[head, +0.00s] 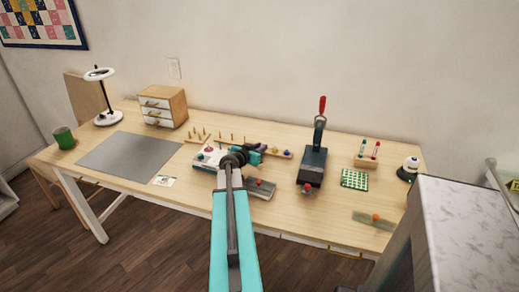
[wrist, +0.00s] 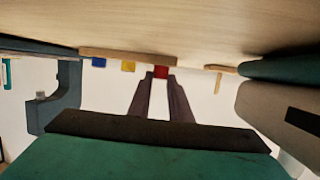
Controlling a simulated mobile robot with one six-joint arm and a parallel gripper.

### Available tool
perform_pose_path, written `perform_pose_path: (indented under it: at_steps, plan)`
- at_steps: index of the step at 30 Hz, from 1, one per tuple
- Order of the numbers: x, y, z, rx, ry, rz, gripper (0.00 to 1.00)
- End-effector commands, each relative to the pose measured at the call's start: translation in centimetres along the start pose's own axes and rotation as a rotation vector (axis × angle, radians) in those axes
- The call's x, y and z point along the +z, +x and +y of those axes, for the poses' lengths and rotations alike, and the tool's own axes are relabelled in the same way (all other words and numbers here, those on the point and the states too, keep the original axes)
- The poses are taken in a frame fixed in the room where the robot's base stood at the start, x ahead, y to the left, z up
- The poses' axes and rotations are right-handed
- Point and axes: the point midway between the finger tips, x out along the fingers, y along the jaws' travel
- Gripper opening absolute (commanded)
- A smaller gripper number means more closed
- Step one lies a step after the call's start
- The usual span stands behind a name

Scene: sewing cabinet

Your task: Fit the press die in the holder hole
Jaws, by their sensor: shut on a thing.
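My gripper (head: 258,152) is over the back middle of the table in the head view. In the wrist view its two dark fingers (wrist: 160,78) are shut on a small red piece, likely the press die (wrist: 161,72). The red die is at the edge of a wooden strip, likely the holder (wrist: 110,54); I cannot tell whether it is in a hole. A blue piece (wrist: 99,62) and a yellow piece (wrist: 128,66) sit along the same strip. The holder also shows in the head view (head: 268,151), partly hidden by my gripper, and the red die is hidden there.
A dark press (head: 314,166) with a red-tipped lever stands right of the holder. A peg rack (head: 196,135) and a white-and-teal machine (head: 205,160) are left of my gripper. A grey mat (head: 125,151) lies at left; a green dotted pad (head: 354,179) lies at right.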

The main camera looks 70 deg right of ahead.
Motion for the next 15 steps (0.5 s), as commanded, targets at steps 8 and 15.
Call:
perform_pose_path:
  at_steps: [8, 15]
  plan:
    - [0.00, 0.00, -0.01, 0.000, 0.000, 0.000, 0.31]
    - [0.01, 0.00, -0.01, 0.000, 0.000, 0.000, 0.40]
